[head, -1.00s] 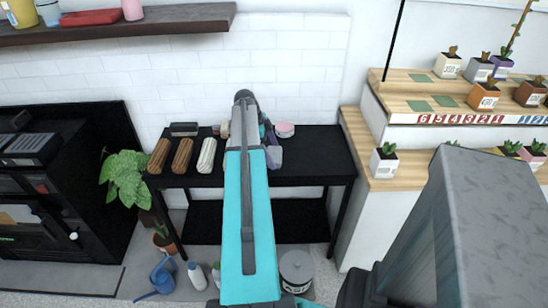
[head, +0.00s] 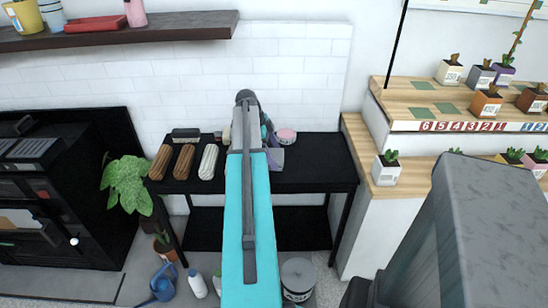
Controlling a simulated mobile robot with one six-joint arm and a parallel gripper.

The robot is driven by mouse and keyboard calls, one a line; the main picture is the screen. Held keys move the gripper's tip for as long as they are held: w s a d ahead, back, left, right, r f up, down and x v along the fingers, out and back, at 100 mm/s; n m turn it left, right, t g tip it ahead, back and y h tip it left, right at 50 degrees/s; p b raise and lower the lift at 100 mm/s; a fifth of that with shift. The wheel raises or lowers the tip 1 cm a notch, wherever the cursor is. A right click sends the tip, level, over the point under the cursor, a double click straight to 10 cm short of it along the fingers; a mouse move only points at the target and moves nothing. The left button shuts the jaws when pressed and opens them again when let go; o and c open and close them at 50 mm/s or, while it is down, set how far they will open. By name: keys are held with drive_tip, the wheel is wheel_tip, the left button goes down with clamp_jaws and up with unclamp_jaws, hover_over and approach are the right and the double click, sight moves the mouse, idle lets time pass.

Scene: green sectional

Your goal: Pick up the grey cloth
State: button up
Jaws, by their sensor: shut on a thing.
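The grey cloth (head: 277,158) shows as a small grey patch at the right side of my arm's far end, over the black table (head: 315,165). Most of it is hidden behind my arm. My gripper (head: 268,140) is at the far end of the teal and grey arm, above the table top. It is shut on the grey cloth, though the fingertips are largely hidden. I cannot tell whether the cloth still touches the table.
Two brown rolls (head: 183,162), a cream roll (head: 208,162) and a brush (head: 186,135) lie left of my arm. A pink-lidded jar (head: 286,136) stands close behind the cloth. The table's right part is clear. Wooden plant steps (head: 385,200) stand to the right.

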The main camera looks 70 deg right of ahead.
drive_tip(key=w+a+r+b, duration=0.1)
drive_tip(key=w+a+r, duration=0.1)
drive_tip(key=a, duration=1.4)
drive_tip(key=shift+r+b, duration=0.25)
drive_tip(key=shift+b, duration=0.1)
drive_tip(key=shift+w, duration=0.1)
